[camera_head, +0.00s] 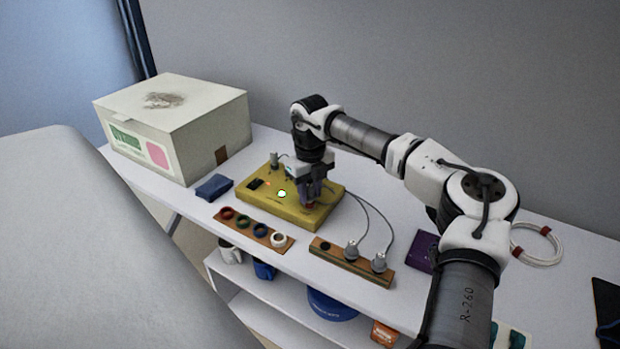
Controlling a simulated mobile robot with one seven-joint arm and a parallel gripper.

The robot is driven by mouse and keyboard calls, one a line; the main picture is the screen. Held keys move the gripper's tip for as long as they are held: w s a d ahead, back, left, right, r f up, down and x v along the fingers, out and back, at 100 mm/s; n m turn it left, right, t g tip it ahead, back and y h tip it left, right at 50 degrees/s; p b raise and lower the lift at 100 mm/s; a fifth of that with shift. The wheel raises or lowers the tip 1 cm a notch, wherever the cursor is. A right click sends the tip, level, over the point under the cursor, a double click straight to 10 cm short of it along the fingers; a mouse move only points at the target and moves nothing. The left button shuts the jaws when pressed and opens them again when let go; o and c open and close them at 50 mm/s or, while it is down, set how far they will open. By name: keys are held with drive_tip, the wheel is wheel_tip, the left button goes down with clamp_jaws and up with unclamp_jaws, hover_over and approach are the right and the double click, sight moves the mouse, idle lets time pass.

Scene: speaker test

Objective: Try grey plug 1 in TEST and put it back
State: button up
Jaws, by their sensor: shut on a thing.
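The yellow test box (258,207) sits on the white table, with a bright white-green light (281,194) on its top. My gripper (311,201) points down at the right part of the box top and is shut on a grey plug, mostly hidden by the fingers. Whether the plug is seated in a socket cannot be told. A wooden strip (326,256) in front of the box has an empty dark hole at its left end. Two grey plugs stand in it, a middle one (351,250) and a right one (379,262), with cables running back toward the box.
A wooden board (262,238) with coloured rings lies in front of the box. A blue block (214,187) and a large white carton (185,125) stand to the left. A purple item (420,252) and a white cable coil (537,243) lie to the right. Mugs occupy a lower shelf.

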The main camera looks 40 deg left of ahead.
drive_tip(key=shift+f, duration=0.2)
drive_tip(key=o, duration=1.1)
drive_tip(key=shift+c, duration=0.2)
drive_tip(key=shift+r, duration=0.15)
drive_tip(key=shift+r+p, duration=2.6)
drive_tip(key=shift+r, duration=1.1)
